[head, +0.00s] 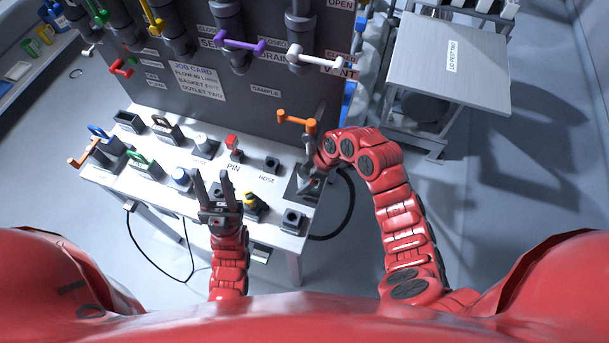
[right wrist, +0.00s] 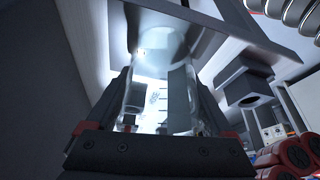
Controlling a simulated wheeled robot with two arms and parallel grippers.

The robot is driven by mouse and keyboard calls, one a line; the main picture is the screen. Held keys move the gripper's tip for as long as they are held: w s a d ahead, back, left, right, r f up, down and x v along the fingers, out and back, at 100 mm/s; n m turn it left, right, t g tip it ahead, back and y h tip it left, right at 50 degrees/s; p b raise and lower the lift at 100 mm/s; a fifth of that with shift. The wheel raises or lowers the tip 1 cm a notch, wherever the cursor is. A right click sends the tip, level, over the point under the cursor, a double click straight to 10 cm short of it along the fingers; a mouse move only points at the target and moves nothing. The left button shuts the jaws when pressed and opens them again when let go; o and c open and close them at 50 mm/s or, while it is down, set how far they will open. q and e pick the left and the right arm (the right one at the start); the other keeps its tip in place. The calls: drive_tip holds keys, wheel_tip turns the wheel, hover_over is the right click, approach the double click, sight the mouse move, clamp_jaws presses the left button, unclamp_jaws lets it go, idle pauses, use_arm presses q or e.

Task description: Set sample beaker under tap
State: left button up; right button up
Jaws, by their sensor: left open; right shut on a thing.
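My right gripper (head: 308,176) is at the right end of the white bench, below and slightly right of the orange-handled tap (head: 297,123) beside the SAMPLE label. In the right wrist view my right gripper (right wrist: 155,112) is shut on a clear glass beaker (right wrist: 160,85) with graduation marks, standing between its two fingers. In the head view the beaker is too small and covered to make out clearly. I cannot tell whether it touches the dark square stand (head: 298,190) there. My left gripper (head: 213,182) is open and empty above the bench's front edge.
The white bench (head: 225,181) carries several fittings, including a red PIN piece (head: 233,143), a blue-topped knob (head: 181,176) and a yellow-black part (head: 254,203). The grey panel (head: 265,110) rises behind. A lid rest table (head: 450,62) stands at right. A black hose hangs by the bench's right end.

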drive_tip(key=shift+a+f, duration=0.1)
drive_tip(key=shift+f, duration=0.15)
drive_tip(key=o, duration=1.2)
drive_tip(key=shift+r, duration=0.1)
drive_tip(key=shift+c, duration=0.2)
drive_tip(key=shift+r, duration=0.3)
drive_tip(key=shift+d+r+b, duration=0.25)
drive_tip(key=shift+d+b, duration=0.3)
drive_tip(key=shift+b, duration=0.25)
drive_tip(key=s+d+b, duration=0.1)
drive_tip(key=d+b, duration=0.2)
drive_tip(key=d, duration=0.8)
drive_tip(key=shift+s+d+r+b, duration=0.2)
drive_tip(key=shift+s+d+b, duration=0.05)
drive_tip(key=shift+b, duration=0.15)
